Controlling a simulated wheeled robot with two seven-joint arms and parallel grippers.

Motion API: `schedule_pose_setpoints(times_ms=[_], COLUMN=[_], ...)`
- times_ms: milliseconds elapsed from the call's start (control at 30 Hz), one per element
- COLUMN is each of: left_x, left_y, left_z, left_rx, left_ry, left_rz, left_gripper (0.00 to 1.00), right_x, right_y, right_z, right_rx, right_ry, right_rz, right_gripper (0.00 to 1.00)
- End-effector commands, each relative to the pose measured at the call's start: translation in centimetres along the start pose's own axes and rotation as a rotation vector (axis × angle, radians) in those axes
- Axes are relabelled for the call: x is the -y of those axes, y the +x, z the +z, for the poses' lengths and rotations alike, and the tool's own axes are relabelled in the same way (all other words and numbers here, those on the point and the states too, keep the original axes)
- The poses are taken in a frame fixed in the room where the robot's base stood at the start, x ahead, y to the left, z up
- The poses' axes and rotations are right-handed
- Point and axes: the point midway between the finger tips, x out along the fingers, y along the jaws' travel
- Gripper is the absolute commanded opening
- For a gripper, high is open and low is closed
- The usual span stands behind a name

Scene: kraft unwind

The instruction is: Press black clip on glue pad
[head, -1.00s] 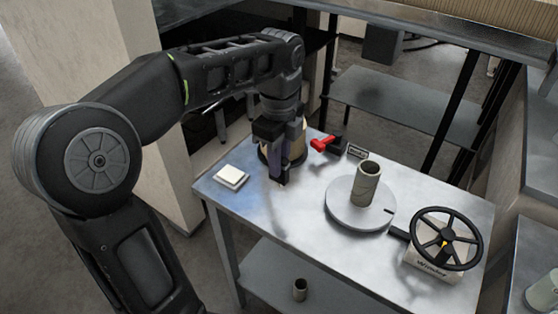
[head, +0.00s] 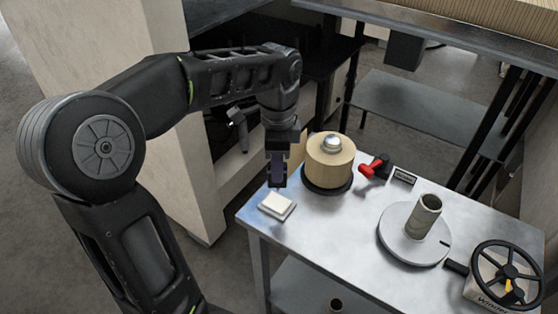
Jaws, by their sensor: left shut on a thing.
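My left gripper (head: 277,184) points down above the left end of the metal table, just behind the white square glue pad (head: 276,206). It is shut on a small dark thing, which looks like the black clip; the fingers hide most of it. A tan strip of kraft paper (head: 298,150) shows between the gripper and the kraft roll (head: 330,162), which sits on a black round base with a silver knob on top. The gripper looks apart from the pad, but the gap is hard to judge. My right gripper is not in view.
A cardboard core (head: 425,217) stands on a grey disc (head: 398,243). A black handwheel winder (head: 507,275) is at far right. The table's front middle is clear.

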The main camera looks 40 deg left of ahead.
Motion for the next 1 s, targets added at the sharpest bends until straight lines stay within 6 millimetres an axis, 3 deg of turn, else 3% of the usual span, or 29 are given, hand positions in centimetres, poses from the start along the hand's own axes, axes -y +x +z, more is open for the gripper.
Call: schedule_pose_setpoints(times_ms=[233, 667, 1000], left_x=[0.3, 0.3, 0.3], left_y=[0.2, 0.3, 2.9], left_z=[-0.1, -0.1, -0.1], left_rx=[-0.009, -0.009, -0.008], left_ry=[-0.172, -0.19, -0.189], left_rz=[-0.012, -0.012, -0.011], left_gripper=[0.0, 0.0, 0.0], right_x=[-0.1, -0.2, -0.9], right_y=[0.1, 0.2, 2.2], right_z=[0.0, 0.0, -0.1], right_rx=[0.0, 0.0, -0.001], right_ry=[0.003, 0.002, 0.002], right_rz=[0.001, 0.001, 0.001], right_gripper=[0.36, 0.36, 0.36])
